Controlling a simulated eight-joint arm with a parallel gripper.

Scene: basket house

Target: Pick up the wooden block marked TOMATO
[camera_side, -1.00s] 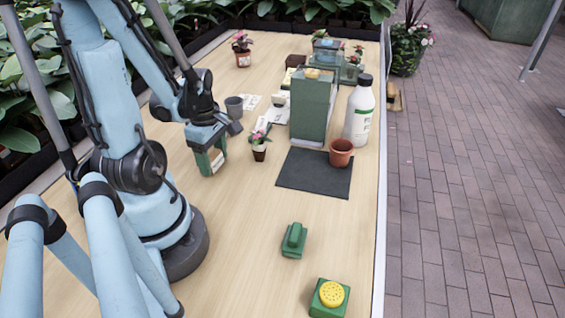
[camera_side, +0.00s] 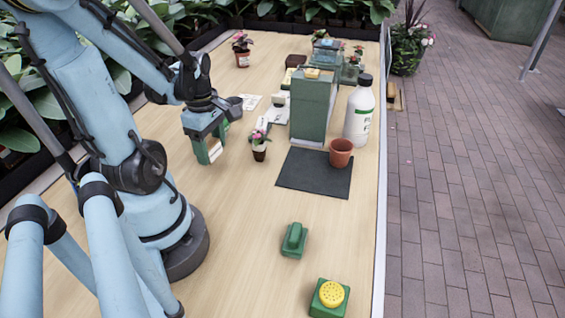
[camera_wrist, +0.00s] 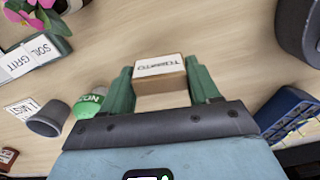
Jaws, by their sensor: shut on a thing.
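The wooden block marked TOMATO (camera_wrist: 159,74) is between the green fingers of my gripper (camera_wrist: 161,84) in the wrist view. Its pale label faces the camera, and the lettering appears upside down. My gripper is shut on it, one finger at each side. In the side view my gripper (camera_side: 208,155) points down over the left part of the table. The block (camera_side: 214,149) shows there only as a small pale-brown patch, partly hidden by the fingers. I cannot tell whether it touches the tabletop.
A potted pink flower (camera_side: 259,147) and a grey cup (camera_side: 234,107) stand close to my gripper. A green box (camera_side: 311,107), a white bottle (camera_side: 359,112) and a terracotta pot (camera_side: 341,153) on a dark mat (camera_side: 300,178) lie farther right.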

